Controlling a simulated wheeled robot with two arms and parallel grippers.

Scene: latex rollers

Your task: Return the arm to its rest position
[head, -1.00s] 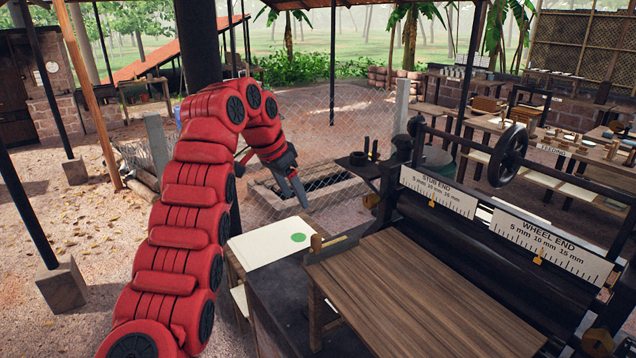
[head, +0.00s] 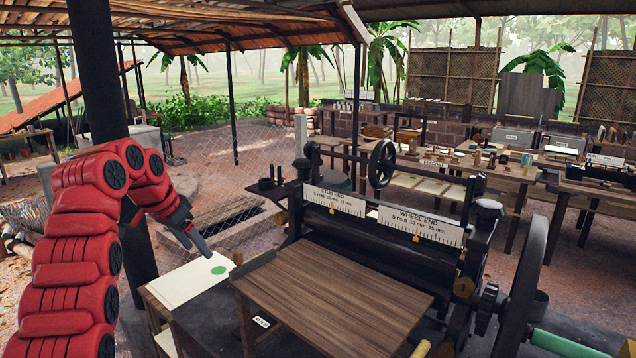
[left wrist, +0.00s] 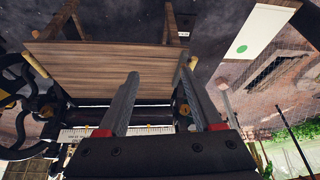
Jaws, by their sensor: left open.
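My left arm (head: 75,250) is red and segmented and rises along the left of the head view, bending over at the top. My left gripper (head: 207,252) hangs down above the white board with a green dot (head: 185,286). It is open and holds nothing. In the left wrist view its two grey fingers (left wrist: 165,100) stand apart with nothing between them. My right gripper is in neither view.
The roller machine (head: 385,235) with its wooden feed table (head: 335,300) stands right of my left gripper. A handwheel (head: 382,164) rises on top. A dark post (head: 98,80) stands behind my left arm. Workbenches (head: 520,175) line the back right.

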